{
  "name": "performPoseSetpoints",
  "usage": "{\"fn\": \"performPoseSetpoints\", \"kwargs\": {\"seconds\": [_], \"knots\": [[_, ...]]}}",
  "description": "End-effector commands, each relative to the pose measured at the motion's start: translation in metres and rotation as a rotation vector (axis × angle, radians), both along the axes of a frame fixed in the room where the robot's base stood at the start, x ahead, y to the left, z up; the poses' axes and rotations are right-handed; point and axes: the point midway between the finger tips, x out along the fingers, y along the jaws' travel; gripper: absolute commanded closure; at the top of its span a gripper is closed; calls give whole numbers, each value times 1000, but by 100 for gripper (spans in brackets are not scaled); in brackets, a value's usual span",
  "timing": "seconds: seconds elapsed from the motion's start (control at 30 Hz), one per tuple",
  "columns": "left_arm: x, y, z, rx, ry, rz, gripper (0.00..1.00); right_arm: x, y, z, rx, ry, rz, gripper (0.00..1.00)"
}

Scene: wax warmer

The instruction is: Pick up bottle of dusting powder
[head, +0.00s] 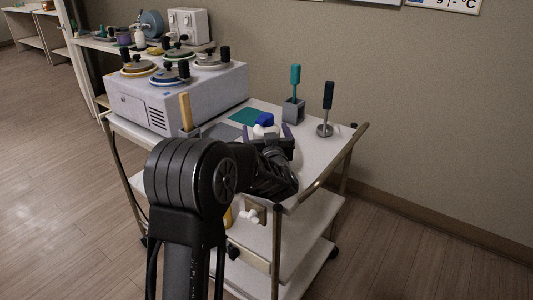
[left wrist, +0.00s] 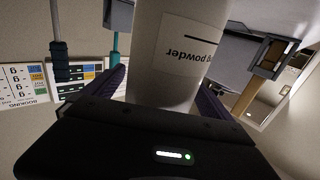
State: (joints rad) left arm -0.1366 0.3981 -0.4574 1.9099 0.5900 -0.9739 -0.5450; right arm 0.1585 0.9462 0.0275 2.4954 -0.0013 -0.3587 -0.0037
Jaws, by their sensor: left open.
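The bottle of dusting powder (head: 264,120) stands on the cart's top, white with a blue cap. Its white body with a label ending in "powder" (left wrist: 180,52) fills the middle of the left wrist view, which is upside down. My left gripper (head: 267,139) is at the bottle, its fingers on either side of the body. The jaws (left wrist: 163,92) are open around it; I cannot tell whether either finger touches it. My arm hides the bottle's lower part in the head view. My right gripper is not in view.
A wax warmer (head: 200,92) with several lidded pots stands on the cart's left part. A teal-handled tool (head: 295,78) in a grey holder (head: 293,110) and a dark-handled tool (head: 327,98) stand behind and right. A wooden-handled tool (head: 186,110) is at left. The cart's rail (head: 335,162) edges the right.

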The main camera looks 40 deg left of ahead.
Motion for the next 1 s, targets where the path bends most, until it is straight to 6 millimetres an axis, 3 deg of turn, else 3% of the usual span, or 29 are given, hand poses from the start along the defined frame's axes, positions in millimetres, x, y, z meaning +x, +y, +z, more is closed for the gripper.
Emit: {"fn": "performPoseSetpoints", "kwargs": {"seconds": [0.13,0.7,1.0], "knots": [[9,9,0,0,0,0,4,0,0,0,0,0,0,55],[9,9,0,0,0,-1,4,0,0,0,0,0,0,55],[9,9,0,0,0,-1,27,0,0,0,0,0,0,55]]}}
